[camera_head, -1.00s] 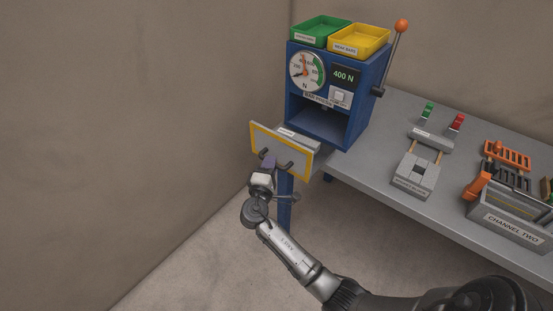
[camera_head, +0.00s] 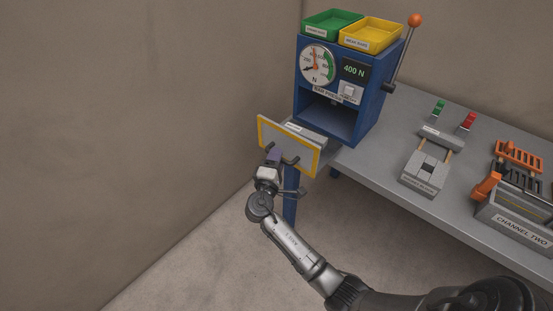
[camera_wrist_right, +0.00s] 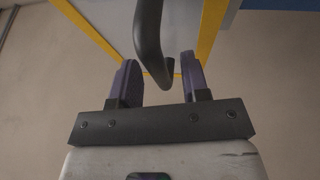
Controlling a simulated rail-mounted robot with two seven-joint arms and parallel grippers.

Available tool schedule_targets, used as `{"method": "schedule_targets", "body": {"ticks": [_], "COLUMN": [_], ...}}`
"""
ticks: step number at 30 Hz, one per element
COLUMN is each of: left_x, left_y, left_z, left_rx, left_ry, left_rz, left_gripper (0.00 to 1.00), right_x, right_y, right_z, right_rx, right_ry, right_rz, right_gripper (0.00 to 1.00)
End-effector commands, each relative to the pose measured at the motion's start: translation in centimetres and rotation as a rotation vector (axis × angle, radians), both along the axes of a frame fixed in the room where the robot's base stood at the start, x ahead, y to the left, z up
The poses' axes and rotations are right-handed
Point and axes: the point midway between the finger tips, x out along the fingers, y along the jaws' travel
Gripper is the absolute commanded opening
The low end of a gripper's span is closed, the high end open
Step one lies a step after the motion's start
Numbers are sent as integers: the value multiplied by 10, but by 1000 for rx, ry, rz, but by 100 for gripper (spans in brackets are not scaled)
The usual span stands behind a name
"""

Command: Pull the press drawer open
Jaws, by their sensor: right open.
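The press (camera_head: 301,95) is a blue cabinet with a gauge and a 400 N display. Its drawer, with a yellow-edged grey front panel (camera_head: 285,141), stands out from the press toward me, with a gap between panel and cabinet. A dark bar handle (camera_head: 297,161) is on the panel. My right gripper (camera_head: 273,157) is at the handle. In the right wrist view the dark handle (camera_wrist_right: 149,40) passes between the two purple fingers of the right gripper (camera_wrist_right: 157,70), which are apart with visible gaps beside it. My left gripper is not in view.
Green (camera_head: 333,23) and yellow (camera_head: 371,35) trays sit on top of the press. An orange-knobbed lever (camera_head: 403,53) is on its right side. The grey bench (camera_head: 390,166) carries a grey fixture (camera_head: 425,173) and a channel two unit (camera_head: 515,215). Open floor lies in front.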

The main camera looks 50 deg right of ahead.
Motion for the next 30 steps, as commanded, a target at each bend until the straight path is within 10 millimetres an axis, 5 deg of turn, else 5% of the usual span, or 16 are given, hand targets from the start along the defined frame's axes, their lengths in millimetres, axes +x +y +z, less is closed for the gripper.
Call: {"method": "schedule_targets", "body": {"ticks": [5,21,30], "left_x": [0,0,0], "left_y": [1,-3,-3], "left_z": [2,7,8], "left_rx": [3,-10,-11], "left_ry": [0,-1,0], "left_rz": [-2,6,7], "left_gripper": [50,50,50], "right_x": [-6,-47,-57], "right_y": [13,101,122], "right_z": [-3,-19,-23], "right_rx": [2,2,1], "right_ry": [0,0,1], "right_rz": [2,2,1], "right_gripper": [42,42,42]}}
